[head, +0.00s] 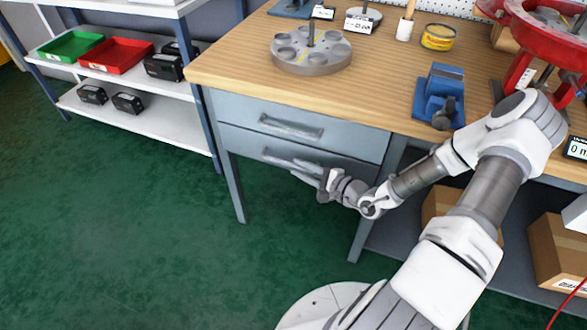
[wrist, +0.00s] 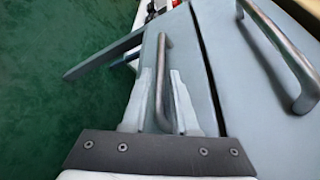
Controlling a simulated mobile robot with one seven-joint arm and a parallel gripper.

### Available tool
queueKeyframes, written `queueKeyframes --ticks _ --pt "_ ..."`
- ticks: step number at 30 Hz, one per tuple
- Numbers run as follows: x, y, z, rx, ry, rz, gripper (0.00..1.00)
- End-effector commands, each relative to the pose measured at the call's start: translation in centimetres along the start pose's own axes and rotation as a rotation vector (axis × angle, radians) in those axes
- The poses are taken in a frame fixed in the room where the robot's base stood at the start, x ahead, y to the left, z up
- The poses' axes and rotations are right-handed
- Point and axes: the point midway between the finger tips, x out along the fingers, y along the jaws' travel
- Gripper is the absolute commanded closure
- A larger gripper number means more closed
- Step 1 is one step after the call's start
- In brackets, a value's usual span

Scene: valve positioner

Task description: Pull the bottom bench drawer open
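The bottom bench drawer (head: 240,141) is grey and looks closed, directly under the top drawer. Its bar handle (wrist: 162,75) shows in the wrist view, running lengthwise between my two fingers. My gripper (head: 307,169) is at this handle in the head view, its fingers partly covering the bar. In the wrist view my gripper (wrist: 164,97) is open, with one finger on each side of the handle and narrow gaps beside the bar. Whether a finger touches the drawer front cannot be told.
The top drawer handle (head: 290,127) sits just above; it also shows in the wrist view (wrist: 280,55). A bench leg (head: 233,180) stands left of the drawers. Cardboard boxes (head: 556,250) sit below the bench at right. The green floor before the drawers is clear.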

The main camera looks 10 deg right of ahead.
Motion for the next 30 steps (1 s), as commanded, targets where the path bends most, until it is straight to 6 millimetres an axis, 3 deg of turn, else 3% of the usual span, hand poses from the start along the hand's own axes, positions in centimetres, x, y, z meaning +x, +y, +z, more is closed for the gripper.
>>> queueKeyframes --ticks 6,17,21,30 --pt "2.5 0.1 0.0 -0.002 -0.001 -0.001 0.73" --pt "2.9 0.0 0.0 -0.001 0.0 0.0 0.73" --pt "2.9 0.0 0.0 -0.001 0.0 0.0 0.98" --pt "2.9 -0.1 0.0 -0.001 0.0 -0.001 1.0"
